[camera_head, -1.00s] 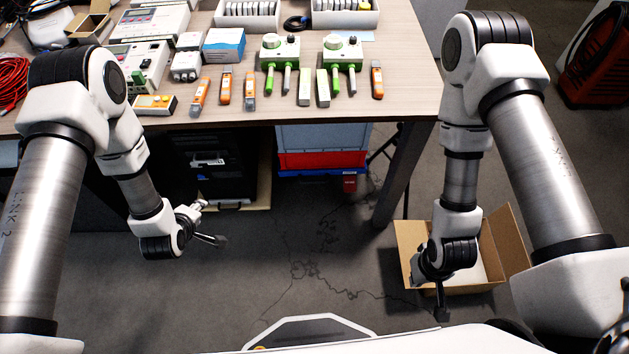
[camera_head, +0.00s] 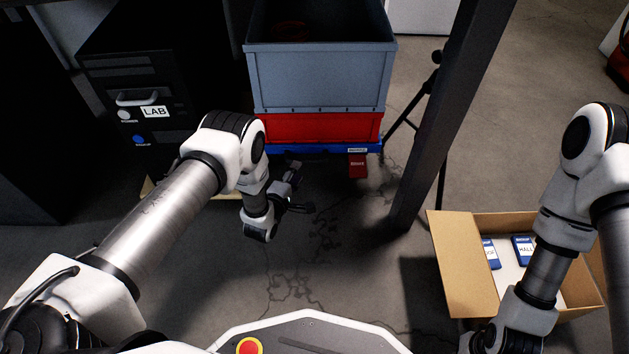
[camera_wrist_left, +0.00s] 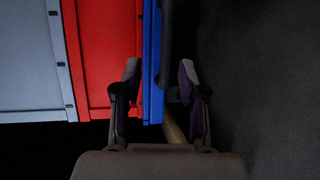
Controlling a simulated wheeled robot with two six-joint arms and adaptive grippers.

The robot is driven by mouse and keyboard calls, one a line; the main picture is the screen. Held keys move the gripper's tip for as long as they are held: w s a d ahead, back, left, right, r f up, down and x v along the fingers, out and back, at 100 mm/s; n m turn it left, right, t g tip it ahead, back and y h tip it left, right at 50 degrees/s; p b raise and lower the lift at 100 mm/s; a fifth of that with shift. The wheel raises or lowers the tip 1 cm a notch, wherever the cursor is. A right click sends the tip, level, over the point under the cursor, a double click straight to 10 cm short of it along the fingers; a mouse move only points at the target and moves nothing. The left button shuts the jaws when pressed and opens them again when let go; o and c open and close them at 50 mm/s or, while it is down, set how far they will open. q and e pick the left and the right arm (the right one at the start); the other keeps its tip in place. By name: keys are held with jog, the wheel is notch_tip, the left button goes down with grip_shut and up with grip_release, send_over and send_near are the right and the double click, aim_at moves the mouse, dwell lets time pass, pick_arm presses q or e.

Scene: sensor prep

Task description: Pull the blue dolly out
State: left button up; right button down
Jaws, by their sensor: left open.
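The blue dolly (camera_head: 320,149) shows in the head view as a thin blue edge under a red crate (camera_head: 330,128), with a grey crate (camera_head: 320,80) stacked on top. A red tag (camera_head: 357,167) hangs from its front. My left gripper (camera_head: 298,189) is open and empty, low in front of the dolly. In the left wrist view, the blue dolly edge (camera_wrist_left: 151,50) and a dark bar (camera_wrist_left: 166,45) lie beyond and between the spread fingers of my left gripper (camera_wrist_left: 160,75). Contact is not clear. My right gripper (camera_head: 483,340) is at the bottom edge, mostly cut off.
A black cabinet marked LAB (camera_head: 155,85) stands left of the crates. A dark table leg (camera_head: 445,125) rises on the right. An open cardboard box (camera_head: 460,265) with blue-labelled items sits at the lower right. The cracked floor before the dolly is clear.

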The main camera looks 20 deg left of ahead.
aim_at(304, 162)
jog(key=f+b, duration=0.1)
jog(key=f, duration=0.1)
jog(key=w+f+b, duration=0.1)
jog(key=f+b, duration=0.2)
jog(key=f, duration=0.1)
jog(key=shift+w+b, duration=0.35)
jog(key=shift+b, duration=0.05)
pick_arm(q)
jog(key=x, duration=0.5)
jog(key=f+x, duration=0.1)
jog(key=x, duration=0.1)
jog(key=shift+w, duration=0.2)
pick_arm(e)
jog(key=shift+w+f, duration=0.1)
pick_arm(q)
jog(key=shift+w+r, duration=0.1)
grip_shut()
